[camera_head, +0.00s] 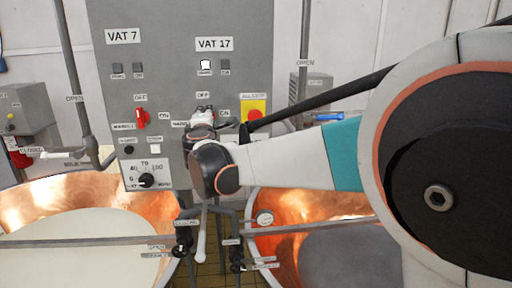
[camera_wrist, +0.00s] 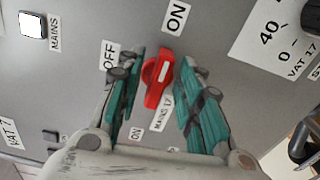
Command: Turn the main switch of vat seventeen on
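The red main switch of vat seventeen (camera_wrist: 158,80) is on the grey panel in the wrist view, beside a "MAINS 17" label. Its long handle lies nearly upright in that view, its white-marked end towards the "ON" label (camera_wrist: 175,17). The "OFF" label (camera_wrist: 109,56) is to the left. My gripper (camera_wrist: 160,88) is open, its green fingers on either side of the switch with visible gaps. In the head view my gripper (camera_head: 203,115) is at the VAT 17 panel and hides most of this switch. The vat seventeen mains lamp (camera_head: 205,64) looks white and lit.
The VAT 7 switch (camera_head: 141,118) is red, to the left on the same panel; its lamp (camera_head: 118,68) is dark. A red stop button on a yellow plate (camera_head: 255,108) is close to the right of my gripper. Copper vats (camera_head: 60,190) and pipes (camera_head: 100,240) lie below.

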